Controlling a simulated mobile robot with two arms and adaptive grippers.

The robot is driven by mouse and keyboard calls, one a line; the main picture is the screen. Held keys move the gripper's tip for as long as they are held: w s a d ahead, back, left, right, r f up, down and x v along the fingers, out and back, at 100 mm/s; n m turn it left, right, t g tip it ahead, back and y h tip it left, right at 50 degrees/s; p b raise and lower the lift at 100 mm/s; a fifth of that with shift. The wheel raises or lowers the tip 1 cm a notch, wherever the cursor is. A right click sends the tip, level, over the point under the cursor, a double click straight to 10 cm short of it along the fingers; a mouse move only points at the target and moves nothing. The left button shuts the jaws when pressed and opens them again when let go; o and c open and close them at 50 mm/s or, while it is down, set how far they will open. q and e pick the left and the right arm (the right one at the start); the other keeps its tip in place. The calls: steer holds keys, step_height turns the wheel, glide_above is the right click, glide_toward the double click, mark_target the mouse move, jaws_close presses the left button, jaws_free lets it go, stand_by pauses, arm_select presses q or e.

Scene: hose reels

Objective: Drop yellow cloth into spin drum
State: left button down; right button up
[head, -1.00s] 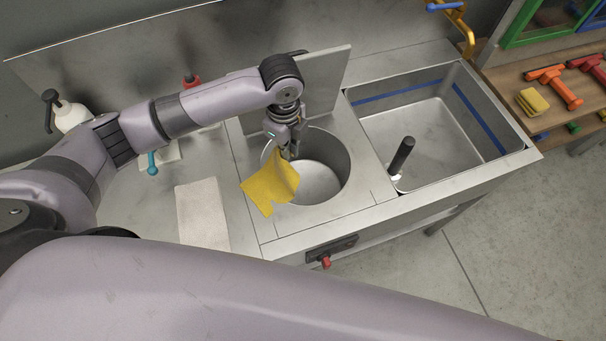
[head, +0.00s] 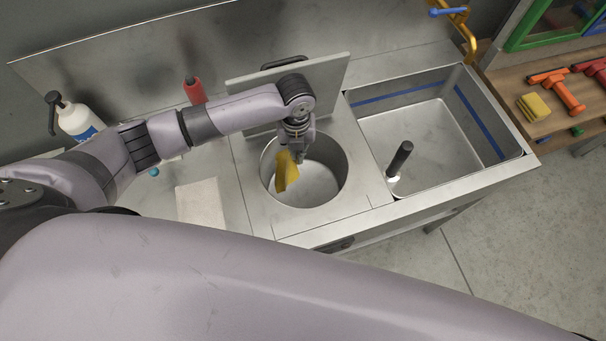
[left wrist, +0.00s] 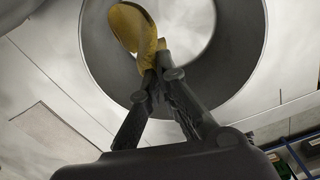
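The yellow cloth (head: 286,172) hangs folded from my left gripper (head: 297,155), inside the mouth of the round spin drum (head: 328,160). In the left wrist view, the cloth (left wrist: 133,30) is pinched between the tips of my left gripper's fingers (left wrist: 155,72), with the grey drum wall (left wrist: 100,50) around it. The cloth's lower end shows apart from the drum floor, though its exact height is hard to tell. The drum's lid (head: 320,85) stands open behind it. My right gripper does not show.
A steel basin (head: 440,130) with a dark upright post (head: 400,160) lies to the right of the drum. A pale cloth (head: 200,203) lies flat on the counter to the left. A white pump bottle (head: 78,120) and a red bottle (head: 195,91) stand behind my left arm.

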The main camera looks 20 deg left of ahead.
arm_select(q)
step_height(320, 180, down, 6)
steer(key=b, duration=0.5)
steer(key=shift+s+b, duration=0.1)
steer(key=shift+b, duration=0.3)
steer(key=c, duration=1.8)
jaws_free()
steer(key=shift+o, duration=0.6)
steer(key=o, duration=0.5)
steer(key=shift+o, duration=0.6)
steer(key=o, duration=0.6)
